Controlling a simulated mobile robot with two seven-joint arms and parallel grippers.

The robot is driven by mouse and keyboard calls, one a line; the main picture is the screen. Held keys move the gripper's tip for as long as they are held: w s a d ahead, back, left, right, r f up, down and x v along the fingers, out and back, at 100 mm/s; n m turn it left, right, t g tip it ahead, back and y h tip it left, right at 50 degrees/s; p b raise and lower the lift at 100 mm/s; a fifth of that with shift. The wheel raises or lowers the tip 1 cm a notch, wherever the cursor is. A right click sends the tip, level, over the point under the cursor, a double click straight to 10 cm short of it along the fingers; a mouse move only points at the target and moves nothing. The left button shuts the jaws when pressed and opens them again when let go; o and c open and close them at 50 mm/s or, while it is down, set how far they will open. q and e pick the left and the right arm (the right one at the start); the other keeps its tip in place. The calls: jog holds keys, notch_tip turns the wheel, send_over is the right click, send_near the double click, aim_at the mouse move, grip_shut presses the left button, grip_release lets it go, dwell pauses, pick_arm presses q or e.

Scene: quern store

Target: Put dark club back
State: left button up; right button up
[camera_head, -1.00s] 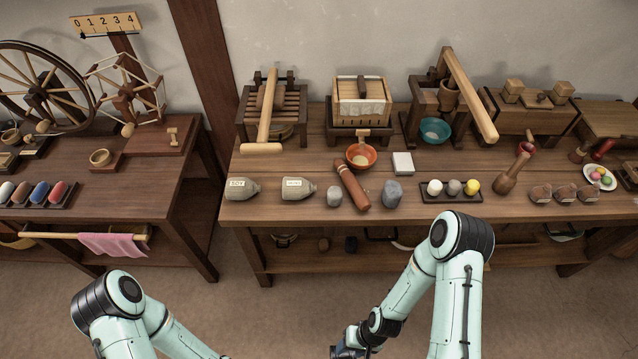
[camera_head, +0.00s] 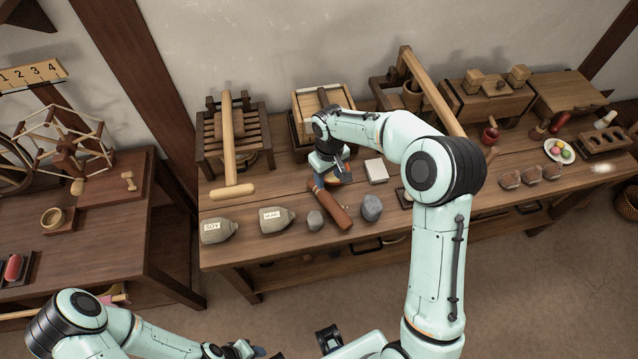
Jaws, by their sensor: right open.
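The dark club (camera_head: 335,208), a reddish-brown club, lies tilted on the table top between two grey stones. Its upper end is close to my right gripper (camera_head: 331,184). The gripper points down just above that end, open and holding nothing; whether it touches the club is hard to tell. My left gripper (camera_head: 246,350) is low at the bottom edge, away from the table, and its jaws do not show clearly.
Grey stones (camera_head: 315,219) (camera_head: 372,207) flank the club. A white block (camera_head: 376,170) lies right of my gripper. A slatted press (camera_head: 205,150) stands behind. My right forearm hides part of the table.

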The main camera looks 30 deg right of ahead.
send_over(328, 197)
jog(key=f, duration=0.7)
jog(key=shift+s+a, duration=0.1)
jog(key=shift+s, duration=0.25)
jog(key=shift+w+f, duration=0.15)
jog(key=shift+f, duration=1.4)
jog(key=shift+w+f, duration=0.15)
jog(key=shift+f, duration=1.4)
jog(key=shift+r, duration=0.1)
jog(key=c, duration=0.9)
